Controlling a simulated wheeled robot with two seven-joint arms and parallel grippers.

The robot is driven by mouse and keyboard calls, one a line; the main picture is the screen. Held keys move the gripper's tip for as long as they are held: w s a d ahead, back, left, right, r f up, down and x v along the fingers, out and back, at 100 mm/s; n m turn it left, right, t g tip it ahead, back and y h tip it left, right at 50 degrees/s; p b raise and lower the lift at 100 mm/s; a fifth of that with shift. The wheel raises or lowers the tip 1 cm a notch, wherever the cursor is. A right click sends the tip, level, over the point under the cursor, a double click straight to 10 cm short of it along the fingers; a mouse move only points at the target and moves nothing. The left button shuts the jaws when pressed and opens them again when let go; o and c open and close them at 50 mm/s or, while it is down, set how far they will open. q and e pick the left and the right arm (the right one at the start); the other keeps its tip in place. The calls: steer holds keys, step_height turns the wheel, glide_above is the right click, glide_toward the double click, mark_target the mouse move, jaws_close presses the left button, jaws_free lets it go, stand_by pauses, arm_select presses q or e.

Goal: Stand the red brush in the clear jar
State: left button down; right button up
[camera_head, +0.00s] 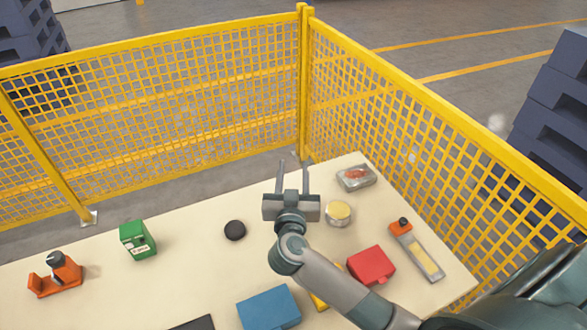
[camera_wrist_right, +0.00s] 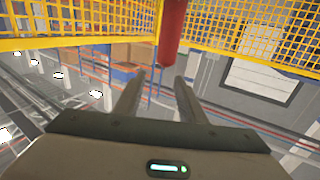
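My right gripper (camera_head: 293,165) is over the far part of the pale table, its two fingers apart and pointing away from me. No object shows between them in the head view. In the right wrist view the same gripper (camera_wrist_right: 158,75) has its fingers spread. A red cylinder (camera_wrist_right: 173,35) shows at the top there, beyond the fingertips; I cannot tell what it is. No red brush can be made out for sure. A round, pale-sided container with a yellowish top (camera_head: 339,211) is right of the gripper; I cannot tell if it is the clear jar. My left gripper is not in view.
A clear tray with reddish contents (camera_head: 356,178), a red box (camera_head: 371,265), a blue box (camera_head: 269,308) and an orange-knobbed tool (camera_head: 417,252) are around my right arm. A black disc (camera_head: 235,230) and green box (camera_head: 138,239) are left. Yellow mesh fence (camera_head: 200,95) stands behind the table.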

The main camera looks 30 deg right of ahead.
steer(key=b+v, duration=0.2)
steer(key=v, duration=1.4)
steer(key=shift+s+a+b, duration=0.15)
steer(key=shift+s+b, duration=0.1)
steer(key=shift+b, duration=0.1)
steer(key=shift+r, duration=0.1)
stand_by(0.5)
